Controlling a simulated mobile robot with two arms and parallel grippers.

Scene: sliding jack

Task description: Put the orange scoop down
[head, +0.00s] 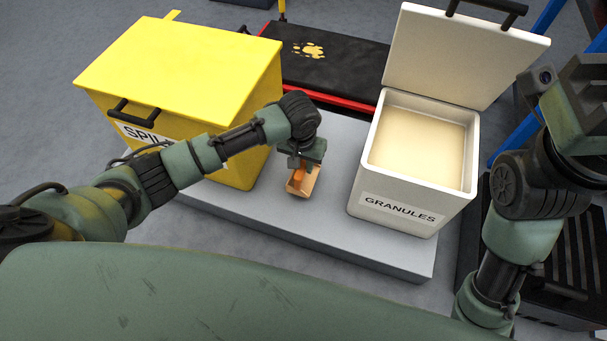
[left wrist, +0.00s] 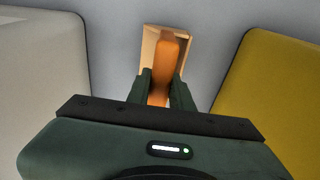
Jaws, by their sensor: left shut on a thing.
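The orange scoop (head: 304,183) is between the yellow bin and the white granules bin, over the grey platform. My left gripper (head: 299,172) is shut on the scoop's orange handle and points down. In the left wrist view the scoop (left wrist: 165,60) lies between the two dark fingers (left wrist: 160,88), its tan bowl reaching past the fingertips. I cannot tell whether the scoop touches the platform. The right arm shows at the right edge of the head view; its gripper (head: 582,105) is partly cut off by the frame, and its fingertips do not show clearly.
The yellow bin (head: 190,65) with a closed lid stands left on the grey platform (head: 300,235). The open white bin (head: 400,205), labelled GRANULES, stands right with pale granules inside. The platform's front strip is clear. Behind is a black surface (head: 345,65) with a yellowish spill and red edge.

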